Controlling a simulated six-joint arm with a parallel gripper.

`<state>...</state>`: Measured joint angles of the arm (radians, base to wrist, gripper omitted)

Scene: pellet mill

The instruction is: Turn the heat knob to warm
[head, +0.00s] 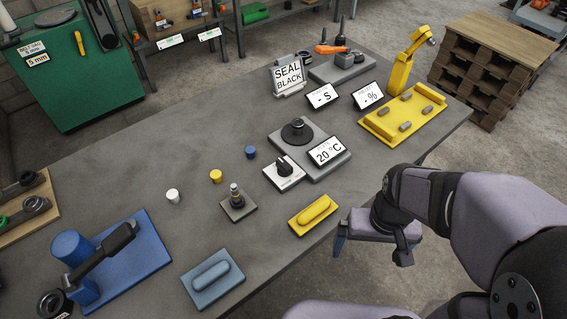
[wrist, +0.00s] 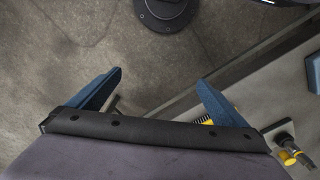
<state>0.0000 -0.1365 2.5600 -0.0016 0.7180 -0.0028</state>
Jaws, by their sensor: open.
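The heat knob (head: 284,165) is a black knob on a white plate (head: 287,177) on the bench. It stands at the front left of a grey heater (head: 302,142) with a black round top. Its display (head: 328,151) reads 20 °C. The marks around the knob are too small to read. My gripper (head: 372,250) is right of and below the knob in the head view, past the bench's front edge. In the wrist view my gripper (wrist: 161,79) has its two blue fingers wide apart with nothing between them. I cannot make out the knob in the wrist view.
A yellow block (head: 313,214) lies near the front edge, and a small grey stand (head: 238,204) is left of it. A yellow tray (head: 403,113) and yellow post (head: 405,66) stand behind right. Small cups (head: 216,176) stand left of the knob.

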